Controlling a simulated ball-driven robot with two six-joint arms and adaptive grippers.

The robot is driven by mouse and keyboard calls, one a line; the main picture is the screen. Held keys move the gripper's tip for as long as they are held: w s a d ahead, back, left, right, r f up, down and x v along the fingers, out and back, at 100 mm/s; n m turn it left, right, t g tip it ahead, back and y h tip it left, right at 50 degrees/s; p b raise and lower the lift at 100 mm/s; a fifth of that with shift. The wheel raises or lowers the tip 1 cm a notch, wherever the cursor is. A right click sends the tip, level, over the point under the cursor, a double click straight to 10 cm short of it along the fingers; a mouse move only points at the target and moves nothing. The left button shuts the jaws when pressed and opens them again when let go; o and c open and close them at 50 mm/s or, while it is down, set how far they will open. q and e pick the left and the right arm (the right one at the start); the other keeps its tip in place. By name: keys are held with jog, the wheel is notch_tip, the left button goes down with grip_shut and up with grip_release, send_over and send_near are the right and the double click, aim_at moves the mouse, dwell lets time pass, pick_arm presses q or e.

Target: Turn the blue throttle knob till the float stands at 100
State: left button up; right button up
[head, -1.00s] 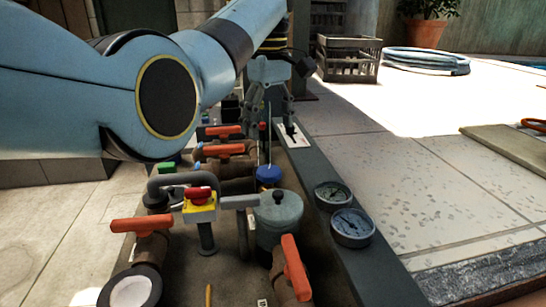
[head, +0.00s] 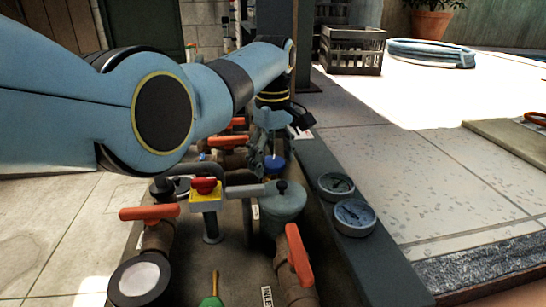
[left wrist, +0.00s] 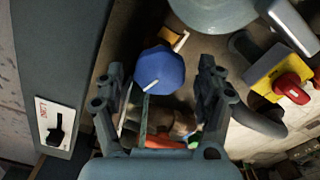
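The blue throttle knob (head: 274,163) sits low in the pit, partly covered by my left gripper (head: 270,138) in the head view. In the left wrist view the knob (left wrist: 160,70) has a white line on its face and lies just beyond and between the two spread fingertips (left wrist: 158,88). The left gripper is open, with a visible space between each finger and the knob. A thin clear tube (left wrist: 144,115) runs from the knob down between the fingers. I cannot make out its float or scale. My right gripper is not in view.
Orange-handled valves (head: 150,212), a red button on a yellow box (head: 205,193) and a grey pot (head: 284,200) crowd the pit. Two round gauges (head: 354,217) sit on the right rim. A black switch on a white plate (left wrist: 56,128) is nearby. The paving at right is largely clear.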

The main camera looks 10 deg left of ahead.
pick_arm(q)
jog(key=c, duration=1)
jog(key=shift+c, duration=0.2)
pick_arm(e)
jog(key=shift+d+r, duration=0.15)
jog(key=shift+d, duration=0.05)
